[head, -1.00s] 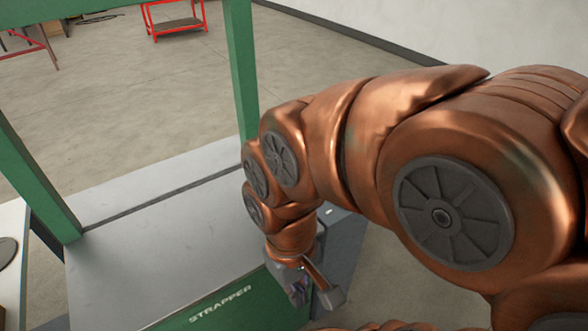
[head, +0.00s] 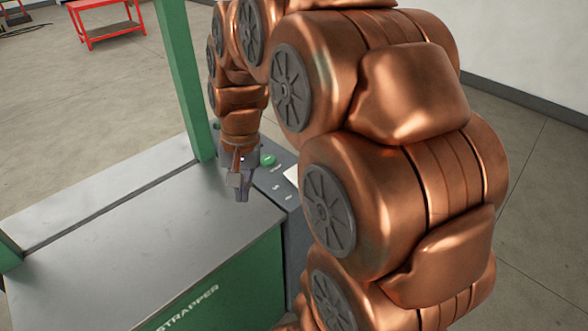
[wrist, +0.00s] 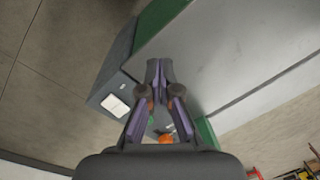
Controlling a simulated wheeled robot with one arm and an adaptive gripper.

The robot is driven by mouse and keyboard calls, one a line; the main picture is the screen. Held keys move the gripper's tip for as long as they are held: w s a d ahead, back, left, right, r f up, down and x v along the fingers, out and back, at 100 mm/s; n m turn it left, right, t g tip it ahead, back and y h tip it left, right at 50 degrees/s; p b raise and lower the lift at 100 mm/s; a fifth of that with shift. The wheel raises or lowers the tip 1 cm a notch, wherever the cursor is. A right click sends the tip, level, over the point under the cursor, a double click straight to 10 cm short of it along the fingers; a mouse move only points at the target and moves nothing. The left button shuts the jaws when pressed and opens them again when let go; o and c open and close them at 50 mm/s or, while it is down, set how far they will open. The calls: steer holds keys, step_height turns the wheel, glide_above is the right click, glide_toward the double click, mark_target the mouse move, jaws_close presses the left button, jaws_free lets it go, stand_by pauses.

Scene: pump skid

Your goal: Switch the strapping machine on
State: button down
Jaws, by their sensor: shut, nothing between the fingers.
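The strapping machine has a grey top (head: 130,235), a green front lettered STRAPPER (head: 225,290) and a green arch post (head: 182,80). A dark control panel (head: 297,222) runs along its right side. A round green button (head: 268,159) sits at the panel's far end, with a white plate (head: 291,175) beside it and small markings nearer. The white plate also shows in the wrist view (wrist: 115,106). My gripper (head: 242,198) is shut and empty, above the boundary of top and panel, near the button. In the wrist view its fingers (wrist: 160,72) partly hide the panel.
An orange round thing (wrist: 165,139) shows between my fingers in the wrist view; I cannot tell what it is. A red trolley (head: 105,18) stands far back on the open floor. My arm covers much of the right side.

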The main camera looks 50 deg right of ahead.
steer(key=w+d+f+m+t+b, duration=0.1)
steer(key=w+d+m, duration=0.25)
steer(key=d, duration=0.45)
steer(key=w+d+f+m+t+b, duration=0.1)
steer(key=w+d+f+m+b, duration=0.2)
steer(key=d, duration=0.4)
steer(key=m+h, duration=0.1)
steer(key=m, duration=0.3)
glide_above(293, 169)
steer(key=s, duration=0.4)
steer(key=shift+s+a+f+t, duration=0.1)
steer(key=shift+s+f+t, duration=0.1)
steer(key=shift+f+t, duration=0.1)
steer(key=p+x, duration=0.4)
steer(key=x, duration=0.8)
steer(key=shift+a, duration=0.1)
steer(key=shift+x, duration=1)
